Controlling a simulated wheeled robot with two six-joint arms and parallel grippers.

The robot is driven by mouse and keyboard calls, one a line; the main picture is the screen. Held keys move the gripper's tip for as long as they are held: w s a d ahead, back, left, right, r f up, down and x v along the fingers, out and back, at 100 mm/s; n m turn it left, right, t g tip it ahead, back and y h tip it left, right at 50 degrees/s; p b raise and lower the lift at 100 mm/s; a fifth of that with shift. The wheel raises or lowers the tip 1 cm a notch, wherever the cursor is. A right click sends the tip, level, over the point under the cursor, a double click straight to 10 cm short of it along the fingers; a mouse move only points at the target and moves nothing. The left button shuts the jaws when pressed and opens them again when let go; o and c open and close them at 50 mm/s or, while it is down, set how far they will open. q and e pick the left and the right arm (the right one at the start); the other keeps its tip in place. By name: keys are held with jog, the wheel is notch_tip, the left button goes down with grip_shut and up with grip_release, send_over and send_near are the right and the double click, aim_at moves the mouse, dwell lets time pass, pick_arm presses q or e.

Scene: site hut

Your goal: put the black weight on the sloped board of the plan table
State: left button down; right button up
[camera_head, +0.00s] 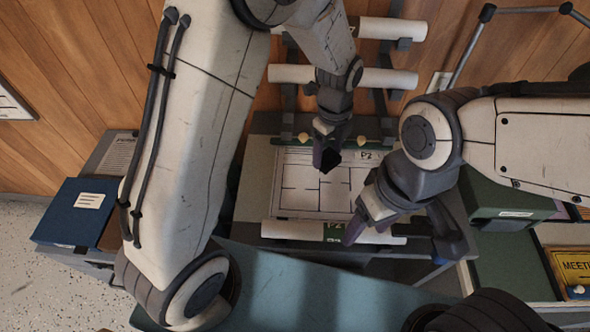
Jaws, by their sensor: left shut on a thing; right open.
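My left gripper (326,150) comes down from the top, over the upper part of the plan table. It is shut on a small dark block, the black weight (329,160), mostly hidden by the fingers. The sloped board (258,172) lies below it and carries a white floor plan (305,190). I cannot tell whether the weight touches the board. My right gripper (362,222) is open and empty, over the lower right part of the board, close to a white paper roll (295,230) along the lower edge.
Paper rolls (385,78) rest on a wall rack behind the board. A blue binder (75,212) lies at the left. A green box (505,205) and a yellow sign (575,267) are at the right. The plan's left half is clear.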

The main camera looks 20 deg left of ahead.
pick_arm(q)
jog(key=a+f, duration=0.1)
jog(key=a, duration=0.1)
jog(key=s+a+f+p, duration=0.1)
jog(key=a+f, duration=0.1)
jog(key=a, duration=0.1)
jog(key=a+f, duration=0.1)
jog(key=a, duration=0.1)
jog(key=shift+s+a+f, duration=0.2)
jog(key=shift+s+a, duration=0.05)
jog(key=shift+s, duration=0.05)
jog(key=shift+s+a+f+p, duration=0.1)
jog(key=shift+a+f+p, duration=0.05)
jog(key=shift+f+p, duration=0.4)
notch_tip(320, 180, down, 3)
jog(key=shift+r+p, duration=0.1)
jog(key=shift+p, duration=0.2)
jog(key=shift+f, duration=0.2)
